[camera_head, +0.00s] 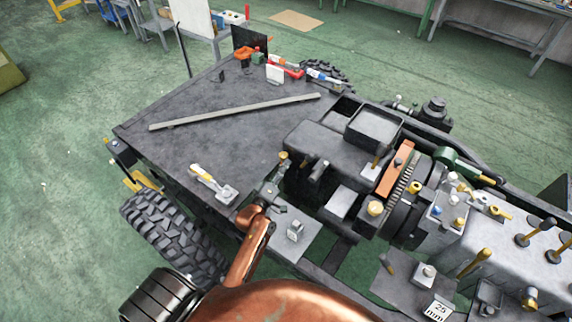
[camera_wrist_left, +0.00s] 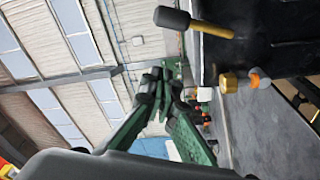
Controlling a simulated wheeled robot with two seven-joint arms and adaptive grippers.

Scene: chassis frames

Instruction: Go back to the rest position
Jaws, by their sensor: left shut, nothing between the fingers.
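My left gripper (camera_head: 276,178) reaches in on a copper-coloured arm from the bottom of the head view. It is over the edge of the chassis frame, beside the dark flat deck (camera_head: 190,140). In the left wrist view its fingers (camera_wrist_left: 160,82) are together with nothing between them. A small yellow-topped knob (camera_head: 283,156) shows just beyond the gripper in the head view; I cannot tell whether they touch. My right gripper is not in view.
A yellow-and-white handled tool (camera_head: 212,184) lies on the deck, left of the gripper. A long grey bar (camera_head: 235,111) lies farther back. The engine block (camera_head: 330,150) and several knobs and levers crowd the right. A tyre (camera_head: 172,232) stands at left. Green floor (camera_head: 60,150) is open there.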

